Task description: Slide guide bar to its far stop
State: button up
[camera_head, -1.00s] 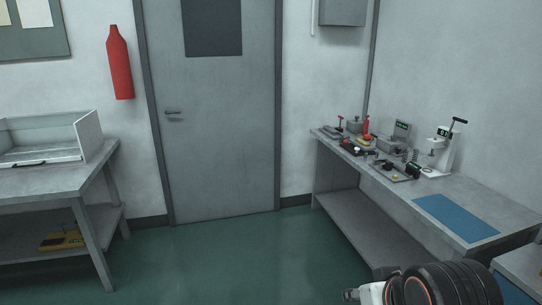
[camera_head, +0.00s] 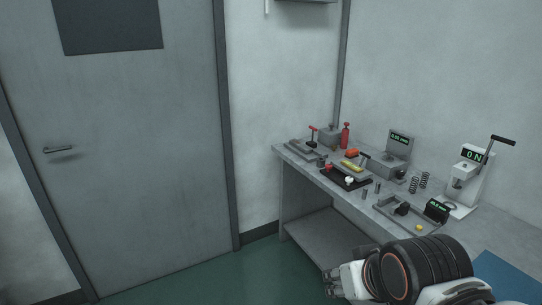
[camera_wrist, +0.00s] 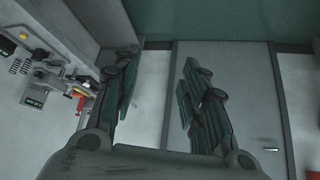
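I cannot tell for sure which part is the guide bar; the items on the bench (camera_head: 385,228) are too small. A black plate (camera_head: 345,180) carries a red and a white knob, with a yellow piece (camera_head: 350,165) on the fixture just behind it. A clamp-like fixture with a red handle (camera_head: 312,130) stands at the bench's far left. My gripper (camera_head: 335,282) is low in front of the bench, apart from everything on it. In the wrist view my gripper (camera_wrist: 160,68) has its two fingers apart with nothing between them.
A lever press with a readout (camera_head: 468,175) stands at the right, beside springs (camera_head: 418,182). A grey display unit (camera_head: 390,155) is behind the plate. A shallow tray (camera_head: 395,222) holds small parts. A blue mat (camera_head: 508,268) lies nearer. Green floor (camera_head: 200,278) is clear before the door.

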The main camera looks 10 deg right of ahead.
aim_at(298, 145)
jog(key=i+j+z, duration=0.3)
jog(key=i, duration=0.2)
jog(key=i+j, duration=0.1)
jog(key=i, duration=0.55)
jog(key=i+j, duration=0.15)
jog(key=i, duration=0.5)
jog(key=i+j+z, duration=0.1)
jog(key=i, duration=0.55)
jog(key=i+j, duration=0.15)
jog(key=i, duration=0.5)
